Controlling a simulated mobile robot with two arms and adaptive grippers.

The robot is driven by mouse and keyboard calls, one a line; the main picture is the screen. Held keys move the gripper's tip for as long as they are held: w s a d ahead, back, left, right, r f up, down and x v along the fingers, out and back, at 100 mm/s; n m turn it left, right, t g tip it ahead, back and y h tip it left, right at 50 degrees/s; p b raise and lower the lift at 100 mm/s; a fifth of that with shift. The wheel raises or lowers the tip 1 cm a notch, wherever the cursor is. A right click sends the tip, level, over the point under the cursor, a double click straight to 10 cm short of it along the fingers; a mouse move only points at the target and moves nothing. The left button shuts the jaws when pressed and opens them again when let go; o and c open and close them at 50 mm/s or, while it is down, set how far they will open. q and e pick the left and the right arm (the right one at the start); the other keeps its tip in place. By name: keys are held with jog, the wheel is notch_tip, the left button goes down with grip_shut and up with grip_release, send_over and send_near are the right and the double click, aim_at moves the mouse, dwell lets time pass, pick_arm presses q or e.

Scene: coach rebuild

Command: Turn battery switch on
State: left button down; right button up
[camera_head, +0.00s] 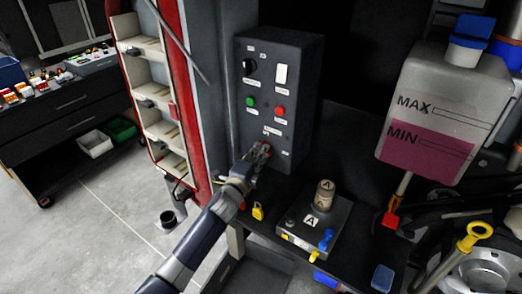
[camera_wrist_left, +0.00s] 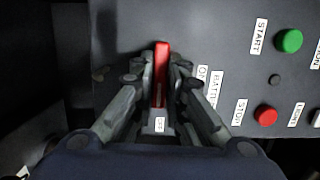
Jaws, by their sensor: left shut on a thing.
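The battery switch is a red handle (camera_wrist_left: 161,75) low on the dark control panel (camera_head: 292,60), beside a label that partly reads "BATT". My left gripper (camera_head: 262,150) is at the lower part of the panel. In the left wrist view the fingers of my left gripper (camera_wrist_left: 161,88) are shut on the red handle, one on each side. In the head view the fingers mostly hide the handle. My right gripper is not in view.
The panel also has a green button (camera_head: 250,101), a red button (camera_head: 280,111), a black knob (camera_head: 249,66) and a white switch (camera_head: 282,74).

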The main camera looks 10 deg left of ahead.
pick_arm(q)
jog(key=shift+r+n+g+p, duration=0.15)
jog(key=shift+n+g+p, duration=0.1)
jog(key=shift+n+p, duration=0.95)
jog(key=shift+r+n+g+p, duration=0.15)
jog(key=shift+n+g+p, duration=0.1)
jog(key=shift+n+p, duration=0.95)
jog(key=shift+p, duration=0.4)
jog(key=shift+n, duration=0.3)
jog(key=shift+f, duration=0.1)
